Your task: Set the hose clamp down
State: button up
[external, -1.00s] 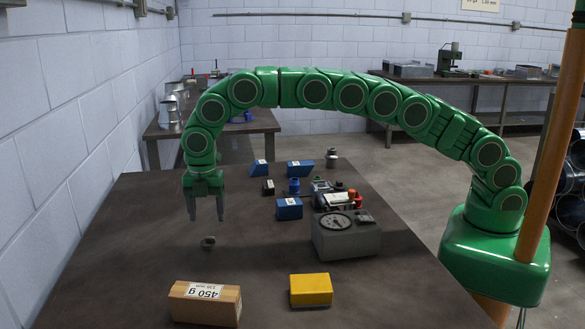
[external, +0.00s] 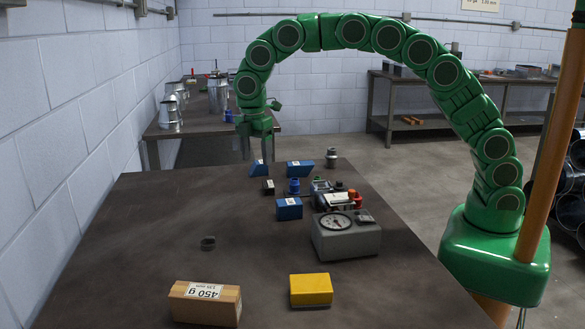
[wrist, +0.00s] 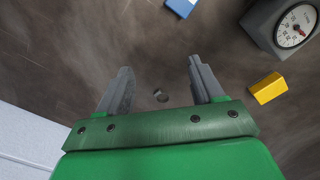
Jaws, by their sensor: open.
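The hose clamp (external: 208,243) is a small dark ring resting on the brown table (external: 130,225), left of the middle. In the wrist view the clamp (wrist: 160,95) shows small and far below, in the gap between the fingers. My gripper (external: 256,157) is open and empty, raised near the table's back edge, well behind the clamp and apart from it. In the wrist view both grey fingers of my gripper (wrist: 160,80) are spread wide.
A scale with a dial (external: 345,235), a yellow block (external: 311,290) and a wooden 450 g block (external: 205,302) stand around the clamp. Several blue blocks, one of them (external: 289,208) near the scale, and small parts are toward the back. The table's left side is clear.

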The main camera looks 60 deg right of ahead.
jog(key=s+d+r+m, duration=0.45)
jog(key=s+d, duration=0.45)
jog(key=d, duration=0.3)
jog(key=s+d+r+m, duration=0.4)
jog(key=s+d+m, duration=0.1)
jog(key=s+d, duration=0.5)
jog(key=s+d+f+m, duration=0.2)
jog(key=s+d+m, duration=0.2)
jog(key=s, duration=0.8)
jog(key=s+d+f+m+g, duration=0.1)
jog(key=s+d+f+m, duration=0.1)
jog(key=s+d+m, duration=0.2)
jog(key=s+d, duration=0.3)
jog(key=s, duration=0.5)
jog(key=shift+m+g+y, duration=0.3)
jog(key=shift+m, duration=0.05)
jog(key=shift+o, duration=0.5)
jog(key=shift+s+f, duration=0.2)
jog(key=shift+s, duration=0.3)
